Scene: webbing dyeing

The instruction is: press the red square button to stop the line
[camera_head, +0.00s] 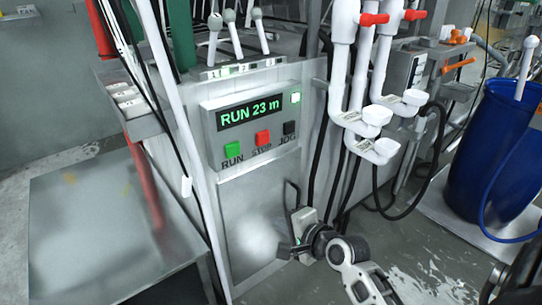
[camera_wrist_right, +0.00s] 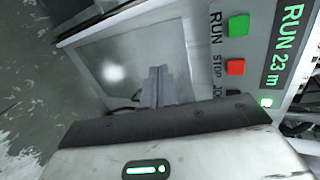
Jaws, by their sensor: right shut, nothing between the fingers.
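The red square button (camera_head: 262,137) labelled STOP sits on the grey control panel (camera_head: 209,125), between the green RUN button (camera_head: 232,149) and the black JOG button (camera_head: 289,128). The display above (camera_head: 248,112) reads RUN 23 m. In the right wrist view the red button (camera_wrist_right: 236,67) shows right of my fingers. My right gripper (camera_head: 284,250) is shut and empty, low in front of the cabinet, below the panel and apart from the buttons. Its closed fingers also show in the right wrist view (camera_wrist_right: 158,85). My left gripper is not in view.
White pipes with red-handled valves (camera_head: 374,19) and white spouts (camera_head: 383,150) stand right of the panel. A blue barrel (camera_head: 490,150) is at far right. Levers (camera_head: 230,22) rise above the panel. A white pole and dark cables run down its left side, beside a metal table (camera_head: 90,220).

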